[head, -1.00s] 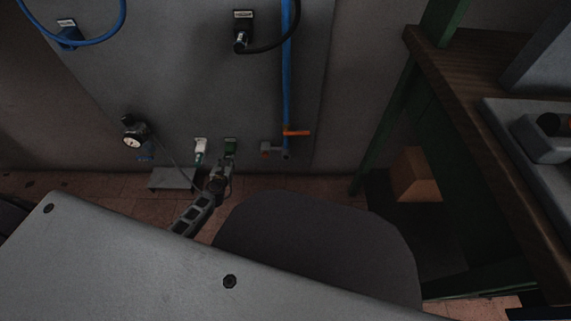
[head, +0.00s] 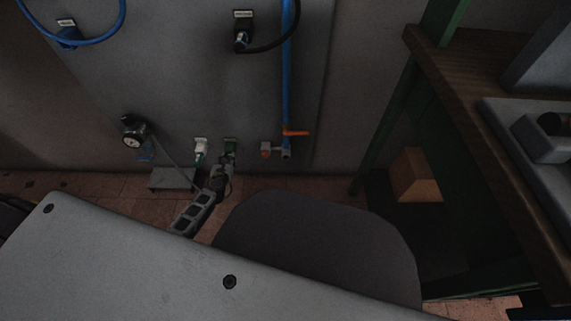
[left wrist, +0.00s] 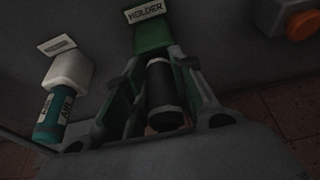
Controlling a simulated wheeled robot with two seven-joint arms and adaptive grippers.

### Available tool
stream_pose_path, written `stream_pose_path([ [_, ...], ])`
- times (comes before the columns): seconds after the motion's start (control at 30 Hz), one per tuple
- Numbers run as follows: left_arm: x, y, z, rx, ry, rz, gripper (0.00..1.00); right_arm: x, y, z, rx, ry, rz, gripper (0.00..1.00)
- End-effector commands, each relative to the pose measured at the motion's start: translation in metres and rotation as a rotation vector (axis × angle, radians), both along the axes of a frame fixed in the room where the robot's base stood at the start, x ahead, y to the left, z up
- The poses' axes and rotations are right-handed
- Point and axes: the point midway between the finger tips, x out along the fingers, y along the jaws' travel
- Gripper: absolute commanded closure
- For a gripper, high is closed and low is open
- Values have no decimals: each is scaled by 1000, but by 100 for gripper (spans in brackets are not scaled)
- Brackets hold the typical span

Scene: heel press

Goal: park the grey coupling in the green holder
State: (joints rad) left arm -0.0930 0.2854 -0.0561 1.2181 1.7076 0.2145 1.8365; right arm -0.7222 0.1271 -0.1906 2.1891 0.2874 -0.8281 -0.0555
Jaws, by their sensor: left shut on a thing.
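The green holder (head: 231,144) is mounted low on the grey wall panel. Its HOLDER label and green body (left wrist: 151,36) show in the left wrist view. My left gripper (head: 226,161) is just below it. In the left wrist view my left gripper (left wrist: 160,72) is shut on the grey coupling (left wrist: 163,88), a dark cylinder between the two fingers. The coupling's upper end is close under the green holder. I cannot tell whether it touches or enters it. My right gripper is not in view.
Left of the green holder, a white holder (left wrist: 69,73) carries a teal AIR coupling (left wrist: 54,115). A pressure gauge (head: 132,141), a grey box (head: 172,179) and an orange-handled valve (head: 296,133) are nearby. A workbench (head: 470,75) stands at right.

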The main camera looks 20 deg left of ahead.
Motion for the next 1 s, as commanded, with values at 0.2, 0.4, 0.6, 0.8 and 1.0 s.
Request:
stream_pose_path([
  [0.2,3,1,0,0,-1,0,100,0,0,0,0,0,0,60],
  [0.4,5,2,0,0,0,1,100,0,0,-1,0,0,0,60],
  [0.6,6,2,0,0,0,1,60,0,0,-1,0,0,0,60],
  [0.8,6,2,0,0,0,0,49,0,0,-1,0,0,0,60],
  [1.0,5,2,0,0,1,0,49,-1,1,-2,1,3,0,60],
])
